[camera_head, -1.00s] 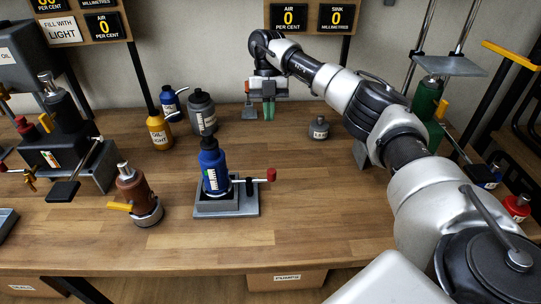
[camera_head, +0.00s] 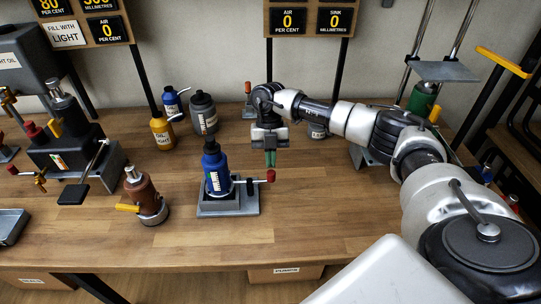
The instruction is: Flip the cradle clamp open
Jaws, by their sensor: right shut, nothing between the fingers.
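The cradle (camera_head: 228,208) is a grey metal block on the wooden bench, holding an upright blue bottle (camera_head: 213,165). Its clamp (camera_head: 250,186) is a dark lever on the right side, ending in a red knob (camera_head: 271,176) that points right. My right gripper (camera_head: 270,164) points down just above or behind the red knob, with greenish fingers together and nothing held. The picture does not clearly show whether the fingertips touch the knob. My left gripper is not in view.
A brown pump with a yellow lever (camera_head: 151,200) stands left of the cradle. A yellow bottle (camera_head: 161,133) and a grey bottle (camera_head: 203,115) stand behind. A dark press (camera_head: 75,150) fills the left. The bench front right of the cradle is clear.

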